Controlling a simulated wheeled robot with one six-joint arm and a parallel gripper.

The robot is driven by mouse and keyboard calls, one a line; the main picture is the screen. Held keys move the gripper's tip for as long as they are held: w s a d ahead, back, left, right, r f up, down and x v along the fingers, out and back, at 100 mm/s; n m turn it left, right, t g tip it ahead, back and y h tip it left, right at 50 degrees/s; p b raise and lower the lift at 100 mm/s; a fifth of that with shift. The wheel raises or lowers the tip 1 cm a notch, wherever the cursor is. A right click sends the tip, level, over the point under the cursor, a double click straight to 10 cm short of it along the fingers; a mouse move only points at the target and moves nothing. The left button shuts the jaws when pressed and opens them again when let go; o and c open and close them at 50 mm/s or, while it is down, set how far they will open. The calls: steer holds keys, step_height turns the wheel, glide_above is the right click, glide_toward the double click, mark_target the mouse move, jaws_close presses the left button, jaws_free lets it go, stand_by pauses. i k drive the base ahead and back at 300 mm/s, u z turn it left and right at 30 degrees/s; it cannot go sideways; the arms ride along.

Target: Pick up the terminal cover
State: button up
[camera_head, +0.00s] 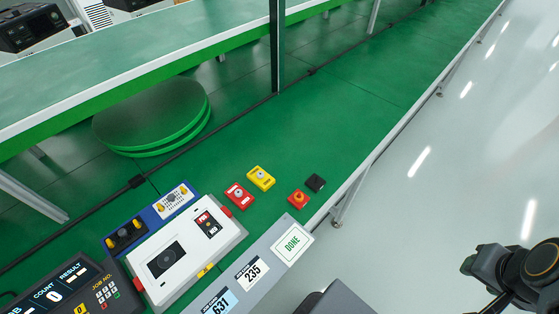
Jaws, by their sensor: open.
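No part is labelled as the terminal cover, so I cannot tell for certain which one it is. A small black block (315,183) lies on the green bench near its right edge. Just left of it and nearer is a small red block with an orange knob (298,198). Farther left lie a yellow block with a round button (261,178) and a red block with a round button (238,195). Part of my dark arm shows at the lower right, over the floor and away from the bench. My gripper's fingers cannot be made out.
A white device (187,252) sits front left, beside a blue tray (150,218) with black and yellow parts. A grey label board (270,262) runs along the front. A green turntable (155,110) stands farther back. Bare bench (370,100) stretches behind the small blocks.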

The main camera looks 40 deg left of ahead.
mark_target(243, 203)
steer(key=i, duration=1.3)
steer(key=u, duration=3.9)
steer(key=i, duration=0.5)
steer(key=u, duration=0.1)
